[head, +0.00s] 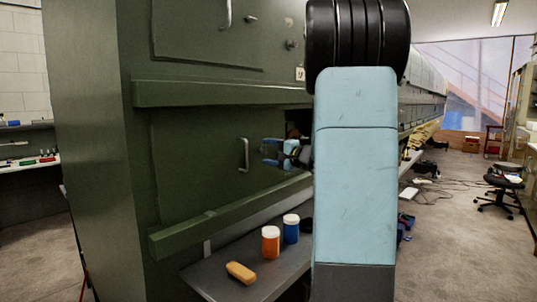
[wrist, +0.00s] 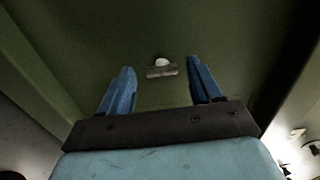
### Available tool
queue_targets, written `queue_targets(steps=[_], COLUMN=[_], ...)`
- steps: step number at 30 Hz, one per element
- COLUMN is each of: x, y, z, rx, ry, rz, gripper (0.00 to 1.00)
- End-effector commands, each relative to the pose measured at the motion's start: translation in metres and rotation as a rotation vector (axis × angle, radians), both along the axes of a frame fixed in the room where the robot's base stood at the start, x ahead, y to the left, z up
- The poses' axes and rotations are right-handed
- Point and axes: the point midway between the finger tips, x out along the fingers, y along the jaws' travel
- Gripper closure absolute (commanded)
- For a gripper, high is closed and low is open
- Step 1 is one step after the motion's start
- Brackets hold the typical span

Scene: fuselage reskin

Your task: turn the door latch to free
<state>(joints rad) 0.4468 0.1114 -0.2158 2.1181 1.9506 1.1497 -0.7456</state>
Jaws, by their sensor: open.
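The door latch (wrist: 162,70) is a small metal bar with a pale round knob on the green door panel. In the wrist view it lies between and beyond my fingertips, and I see no contact. My gripper (wrist: 160,82) is open, one blue finger on each side of the latch. In the head view my gripper (head: 267,152) points left at the lower green door (head: 195,165), just right of its grey handle (head: 245,155). The latch there cannot be made out behind my gripper.
Green ledges run above and below the door. An upper door (head: 205,35) has its own handle.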

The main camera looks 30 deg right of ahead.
Motion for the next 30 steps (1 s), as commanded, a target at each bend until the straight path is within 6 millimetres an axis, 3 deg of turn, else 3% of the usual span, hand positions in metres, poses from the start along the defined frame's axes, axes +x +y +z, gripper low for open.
queue_targets(steps=[5, 21, 30], x=[-0.016, -0.11, -0.129], y=[-0.007, -0.04, -0.047], z=[0.0, -0.001, -0.002], rx=[0.0, 0.0, 0.0], ry=[-0.001, 0.001, 0.002], rz=[-0.002, -0.002, 0.0], gripper=[0.36, 0.36, 0.36])
